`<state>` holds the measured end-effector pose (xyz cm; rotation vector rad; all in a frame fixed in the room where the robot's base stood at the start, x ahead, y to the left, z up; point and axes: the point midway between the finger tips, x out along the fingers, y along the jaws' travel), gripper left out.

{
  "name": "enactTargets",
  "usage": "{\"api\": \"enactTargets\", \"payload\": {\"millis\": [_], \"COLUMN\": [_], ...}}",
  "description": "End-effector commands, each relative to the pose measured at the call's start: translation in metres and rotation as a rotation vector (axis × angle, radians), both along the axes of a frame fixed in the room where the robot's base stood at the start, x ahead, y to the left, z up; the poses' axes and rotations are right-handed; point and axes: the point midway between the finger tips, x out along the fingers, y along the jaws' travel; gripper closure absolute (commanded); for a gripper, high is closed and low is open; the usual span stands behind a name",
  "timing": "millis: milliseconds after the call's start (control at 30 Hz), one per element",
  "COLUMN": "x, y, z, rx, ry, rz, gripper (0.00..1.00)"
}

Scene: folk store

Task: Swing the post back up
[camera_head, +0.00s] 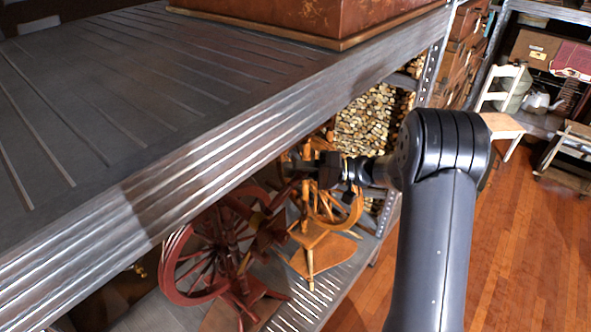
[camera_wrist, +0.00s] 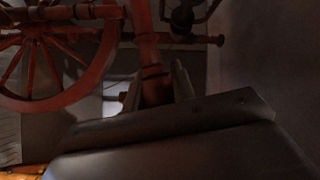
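A dark red spinning wheel (camera_head: 172,268) stands on the shelf's lower level, with its spoked wheel also at the left of the wrist view (camera_wrist: 95,72). In the wrist view a turned red-brown post (camera_wrist: 150,55) runs down between the two fingers of my gripper (camera_wrist: 156,88). The fingers stand apart on either side of the post; whether both press on it is too dark to tell. In the head view my gripper (camera_head: 305,170) reaches left under the upper shelf, above the spinning wheels. The post is not clearly made out there.
A lighter orange-wood spinning wheel (camera_head: 318,247) stands right behind the red one. The metal upper shelf (camera_head: 120,100) hangs over the work space, with a brown chest (camera_head: 300,15) on it. Stacked firewood (camera_head: 375,125) is behind. The wooden floor (camera_head: 535,240) at right is mostly clear.

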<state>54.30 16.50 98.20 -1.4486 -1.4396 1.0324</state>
Motion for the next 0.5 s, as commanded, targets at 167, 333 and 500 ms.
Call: {"api": "enactTargets", "payload": {"millis": [167, 333, 500], "x": [0.0001, 0.0001, 0.0], "y": [-0.0001, -0.0002, -0.0002], "z": [-0.0002, -0.0003, -0.0003], "rx": [-0.001, -0.001, -0.001], "ry": [0.0, 0.0, 0.0], "rz": [0.0, 0.0, 0.0], "gripper": [0.92, 1.0, 1.0]}}
